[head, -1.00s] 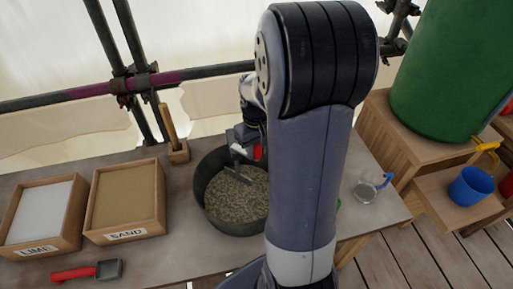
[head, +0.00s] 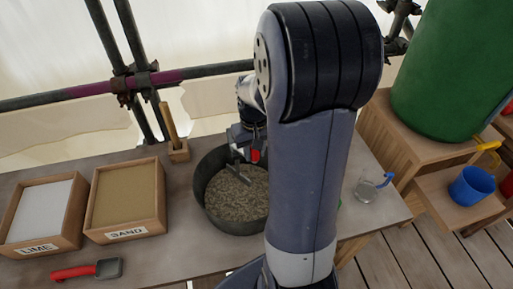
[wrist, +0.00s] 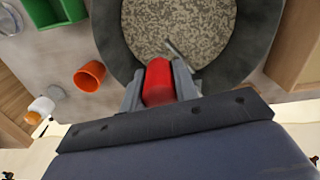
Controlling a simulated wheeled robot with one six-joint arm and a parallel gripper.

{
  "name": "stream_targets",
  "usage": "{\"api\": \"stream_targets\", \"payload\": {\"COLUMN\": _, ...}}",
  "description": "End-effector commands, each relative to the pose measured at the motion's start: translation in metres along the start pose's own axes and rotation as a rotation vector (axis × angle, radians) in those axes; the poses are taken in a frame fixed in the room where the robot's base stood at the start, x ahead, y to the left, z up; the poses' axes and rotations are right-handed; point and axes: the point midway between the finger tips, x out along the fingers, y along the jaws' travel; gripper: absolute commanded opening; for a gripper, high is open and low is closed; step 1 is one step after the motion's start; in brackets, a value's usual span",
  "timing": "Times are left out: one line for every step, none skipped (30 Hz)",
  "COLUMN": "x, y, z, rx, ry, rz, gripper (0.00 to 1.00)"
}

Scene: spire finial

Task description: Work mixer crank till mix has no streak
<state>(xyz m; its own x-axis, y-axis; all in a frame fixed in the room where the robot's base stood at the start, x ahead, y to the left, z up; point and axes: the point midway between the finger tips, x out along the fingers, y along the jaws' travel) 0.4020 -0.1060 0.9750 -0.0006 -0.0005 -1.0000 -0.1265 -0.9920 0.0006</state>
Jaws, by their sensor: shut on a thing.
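The mixing tub (head: 204,196) is dark grey and round and stands on the bench. It holds a speckled grey-brown mix (head: 236,195). In the wrist view the mix (wrist: 185,25) shows pale and dark grains mottled together; I cannot make out a clear streak. The crank has a red grip (head: 254,155) and a grey metal bar (head: 239,167) above the mix. My gripper (head: 250,150) is at the tub's far side, partly hidden by my arm. In the wrist view my gripper (wrist: 160,85) is shut on the red crank grip (wrist: 158,80), with a finger on each side.
A glass jug (head: 367,191) is right. An orange cup (wrist: 90,76) and a green container (wrist: 84,14) stand near the tub.

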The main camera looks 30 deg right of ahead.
Motion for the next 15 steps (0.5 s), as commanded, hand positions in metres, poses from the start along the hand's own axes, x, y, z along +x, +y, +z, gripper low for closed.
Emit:
{"api": "stream_targets", "payload": {"x": 0.0, "y": -0.003, "z": 0.001, "rx": 0.035, "ry": 0.002, "rz": 0.001, "gripper": 0.0}}
{"api": "stream_targets", "payload": {"x": 0.0, "y": -0.005, "z": 0.002, "rx": 0.061, "ry": 0.002, "rz": 0.001, "gripper": 0.0}}
{"api": "stream_targets", "payload": {"x": 0.0, "y": -0.007, "z": 0.003, "rx": 0.095, "ry": 0.002, "rz": 0.001, "gripper": 0.0}}
{"api": "stream_targets", "payload": {"x": 0.0, "y": -0.009, "z": 0.004, "rx": 0.123, "ry": 0.001, "rz": 0.001, "gripper": 0.0}}
{"api": "stream_targets", "payload": {"x": 0.0, "y": -0.011, "z": 0.004, "rx": 0.15, "ry": 0.001, "rz": 0.001, "gripper": 0.0}}
{"api": "stream_targets", "payload": {"x": 0.0, "y": -0.014, "z": 0.005, "rx": 0.189, "ry": 0.001, "rz": 0.001, "gripper": 0.0}}
{"api": "stream_targets", "payload": {"x": 0.0, "y": -0.016, "z": 0.006, "rx": 0.218, "ry": 0.001, "rz": 0.001, "gripper": 0.0}}
{"api": "stream_targets", "payload": {"x": 0.0, "y": -0.018, "z": 0.006, "rx": 0.246, "ry": 0.001, "rz": 0.001, "gripper": 0.0}}
{"api": "stream_targets", "payload": {"x": 0.0, "y": -0.021, "z": 0.007, "rx": 0.283, "ry": 0.001, "rz": 0.001, "gripper": 0.0}}
{"api": "stream_targets", "payload": {"x": 0.0, "y": -0.023, "z": 0.007, "rx": 0.311, "ry": 0.002, "rz": 0.001, "gripper": 0.0}}
{"api": "stream_targets", "payload": {"x": 0.0, "y": -0.025, "z": 0.007, "rx": 0.34, "ry": 0.002, "rz": 0.001, "gripper": 0.0}}
{"api": "stream_targets", "payload": {"x": 0.0, "y": -0.028, "z": 0.007, "rx": 0.378, "ry": 0.002, "rz": 0.001, "gripper": 0.0}}
{"api": "stream_targets", "payload": {"x": 0.0, "y": -0.03, "z": 0.008, "rx": 0.407, "ry": 0.002, "rz": 0.001, "gripper": 0.0}}
{"api": "stream_targets", "payload": {"x": 0.0, "y": -0.032, "z": 0.008, "rx": 0.435, "ry": 0.002, "rz": 0.001, "gripper": 0.0}}
{"api": "stream_targets", "payload": {"x": 0.0, "y": -0.035, "z": 0.008, "rx": 0.473, "ry": 0.002, "rz": 0.001, "gripper": 0.0}}
